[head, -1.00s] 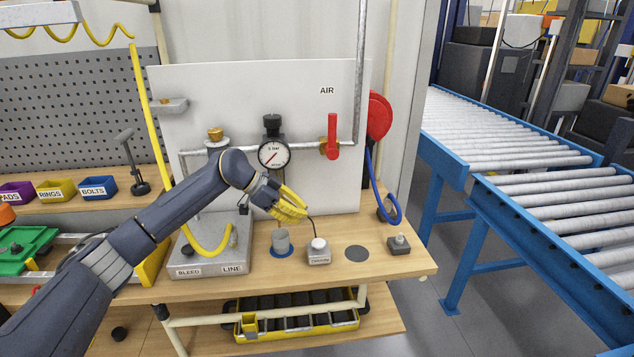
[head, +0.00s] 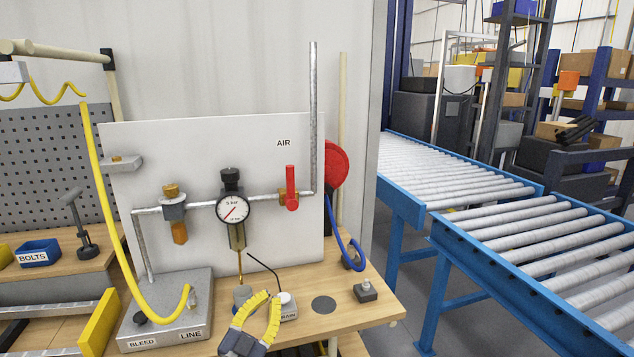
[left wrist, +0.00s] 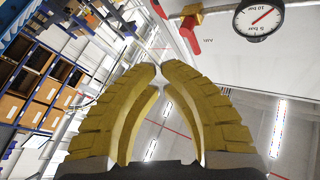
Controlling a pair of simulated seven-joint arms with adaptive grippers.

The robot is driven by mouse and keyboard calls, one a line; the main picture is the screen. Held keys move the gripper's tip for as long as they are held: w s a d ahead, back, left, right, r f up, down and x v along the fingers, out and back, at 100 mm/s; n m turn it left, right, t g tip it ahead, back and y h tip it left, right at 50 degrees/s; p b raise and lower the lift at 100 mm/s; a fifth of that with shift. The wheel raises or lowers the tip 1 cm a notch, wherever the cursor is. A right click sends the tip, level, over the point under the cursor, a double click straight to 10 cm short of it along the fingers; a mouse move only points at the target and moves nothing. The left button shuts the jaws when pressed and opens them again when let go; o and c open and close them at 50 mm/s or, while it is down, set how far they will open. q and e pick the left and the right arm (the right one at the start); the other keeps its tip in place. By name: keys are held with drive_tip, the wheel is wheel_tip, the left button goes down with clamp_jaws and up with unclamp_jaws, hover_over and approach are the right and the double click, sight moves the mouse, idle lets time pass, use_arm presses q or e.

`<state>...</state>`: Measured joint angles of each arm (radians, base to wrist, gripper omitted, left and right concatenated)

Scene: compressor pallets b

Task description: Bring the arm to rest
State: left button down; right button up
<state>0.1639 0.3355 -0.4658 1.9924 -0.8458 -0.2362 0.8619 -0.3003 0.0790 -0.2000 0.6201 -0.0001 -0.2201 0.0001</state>
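My left gripper (head: 270,296) is at the bottom of the head view, in front of the bench's front edge. Its yellow ribbed fingers point up the picture and lean together at the tips. It also shows in the left wrist view (left wrist: 161,66), where the tips nearly meet with nothing between them. It is shut and empty. The fingers partly cover the drain button box (head: 288,305) and the grey cup (head: 242,294) in the head view. Most of my left arm is out of the picture. My right gripper is not in view.
Behind the gripper stand the white AIR panel (head: 282,165), a gauge (head: 233,209) and a red valve handle (head: 291,188). A yellow hose (head: 101,190) runs down to the BLEED/LINE block (head: 170,325). A blue roller conveyor (head: 530,240) is at right. Floor between bench and conveyor is clear.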

use_arm(q)
drive_tip(key=s+a+f+n+g+y, duration=0.2)
drive_tip(key=s+a+f+n+y, duration=0.2)
drive_tip(key=s+a+f+y, duration=0.4)
drive_tip(key=s+a+f+m+g+y, duration=0.1)
drive_tip(key=s+a+f+g+y, duration=0.1)
drive_tip(key=s+a+f+g, duration=0.45)
drive_tip(key=s+a+f+g+y, duration=0.15)
drive_tip(key=s+f, duration=0.25)
drive_tip(key=s, duration=0.6)
drive_tip(key=s+a+f+m+g+y, duration=0.1)
drive_tip(key=s+a+f+g, duration=0.25)
drive_tip(key=s+f, duration=0.4)
drive_tip(key=s+d+f+g+h, duration=0.1)
drive_tip(key=s+d+f, duration=0.15)
drive_tip(key=f, duration=1.15)
drive_tip(key=s+d+f+g+h, duration=0.1)
drive_tip(key=d+f+h, duration=0.15)
drive_tip(key=f, duration=1.25)
drive_tip(key=s+f+n+g, duration=0.3)
drive_tip(key=s+f, duration=1.8)
drive_tip(key=s, duration=0.1)
drive_tip(key=shift+n+h, duration=0.3)
drive_tip(key=shift+h, duration=0.1)
